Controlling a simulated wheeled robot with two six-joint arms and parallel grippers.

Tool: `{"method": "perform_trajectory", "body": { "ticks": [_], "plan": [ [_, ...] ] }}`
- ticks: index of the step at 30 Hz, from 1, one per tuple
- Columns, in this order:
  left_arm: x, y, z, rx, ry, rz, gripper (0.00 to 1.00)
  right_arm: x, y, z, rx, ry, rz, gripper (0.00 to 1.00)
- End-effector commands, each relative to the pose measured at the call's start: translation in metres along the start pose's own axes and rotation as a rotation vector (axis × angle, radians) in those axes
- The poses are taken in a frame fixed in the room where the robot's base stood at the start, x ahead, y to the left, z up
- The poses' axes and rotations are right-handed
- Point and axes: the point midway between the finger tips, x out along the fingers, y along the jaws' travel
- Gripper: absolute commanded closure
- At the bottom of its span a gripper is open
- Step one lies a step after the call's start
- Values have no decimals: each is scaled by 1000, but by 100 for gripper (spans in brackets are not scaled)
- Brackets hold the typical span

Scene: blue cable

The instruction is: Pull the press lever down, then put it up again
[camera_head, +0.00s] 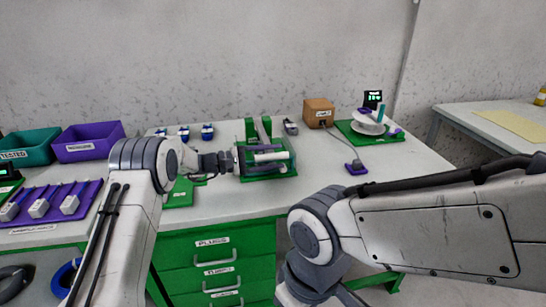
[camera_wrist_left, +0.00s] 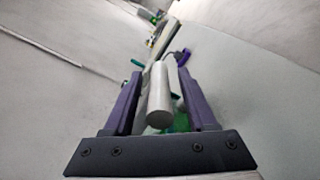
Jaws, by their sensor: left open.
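The press (camera_head: 252,131) stands on a green base at the middle of the bench, with green uprights and a grey arm. Its lever has a pale, round handle bar (camera_head: 270,156) lying across the front. My left gripper (camera_head: 236,161) reaches in from the left, at the left end of this bar. In the left wrist view, the grey-white bar (camera_wrist_left: 160,100) lies between the two purple fingers of my open left gripper (camera_wrist_left: 160,80), pointing towards the palm. Gaps show beside it. My right arm crosses the right foreground; its gripper is out of view.
A teal bin (camera_head: 28,149) and a purple bin (camera_head: 90,142) stand at the left. A purple rack (camera_head: 55,205) holds white plugs. The bench's front right is mostly clear.

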Motion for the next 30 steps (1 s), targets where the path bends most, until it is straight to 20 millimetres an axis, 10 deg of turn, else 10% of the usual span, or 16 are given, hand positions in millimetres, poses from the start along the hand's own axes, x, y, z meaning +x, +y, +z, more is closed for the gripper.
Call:
{"method": "perform_trajectory", "body": {
  "ticks": [8,13,30],
  "plan": [
    [2,0,0,0,1,0,43,0,0,0,0,0,0,55],
    [2,0,0,-1,1,0,100,0,0,0,0,0,0,55],
    [1,-2,-1,-5,1,-2,100,0,0,0,0,0,0,55]
  ]
}}
